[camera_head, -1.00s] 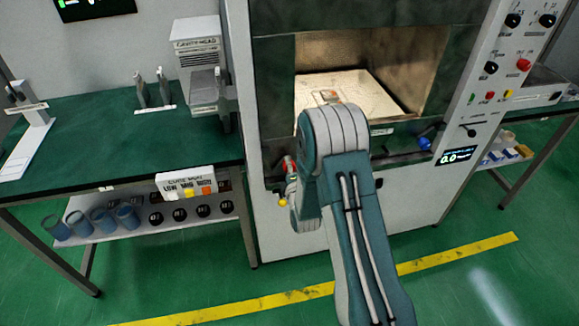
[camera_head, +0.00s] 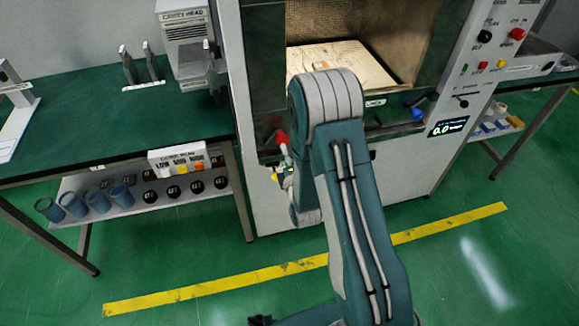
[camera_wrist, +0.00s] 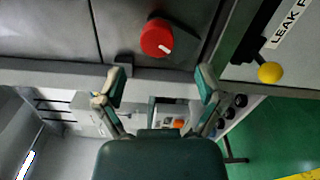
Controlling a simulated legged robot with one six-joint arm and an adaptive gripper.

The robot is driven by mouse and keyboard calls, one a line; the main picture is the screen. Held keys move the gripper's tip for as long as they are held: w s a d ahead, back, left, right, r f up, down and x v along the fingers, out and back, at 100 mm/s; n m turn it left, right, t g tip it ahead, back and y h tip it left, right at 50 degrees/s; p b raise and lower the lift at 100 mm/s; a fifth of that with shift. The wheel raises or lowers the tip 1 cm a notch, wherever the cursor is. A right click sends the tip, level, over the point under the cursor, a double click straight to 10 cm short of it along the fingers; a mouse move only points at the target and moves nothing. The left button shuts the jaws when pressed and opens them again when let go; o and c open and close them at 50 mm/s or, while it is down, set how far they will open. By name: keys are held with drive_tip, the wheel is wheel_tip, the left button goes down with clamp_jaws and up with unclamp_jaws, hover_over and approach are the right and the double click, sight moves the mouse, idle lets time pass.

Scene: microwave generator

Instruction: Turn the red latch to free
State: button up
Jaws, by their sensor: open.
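The red latch is a round red knob with a white mark (camera_wrist: 157,37) on the dark front of the machine in the wrist view. In the head view a small red part (camera_head: 281,137) shows at the left of the machine's opening, just left of my arm. My gripper (camera_wrist: 158,83) is open and empty, its two fingers spread wide below the knob in the wrist view. No finger visibly touches it. In the head view my arm hides most of the gripper.
A yellow ball-ended lever (camera_wrist: 270,72) sticks out near the right finger, beside a "LEAK" label. A blue knob (camera_head: 417,114) is right of my arm. A green-topped bench (camera_head: 90,120) stands left. The floor in front is clear.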

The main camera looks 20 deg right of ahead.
drive_tip(key=shift+s+a, duration=0.1)
drive_tip(key=shift+s, duration=2.6)
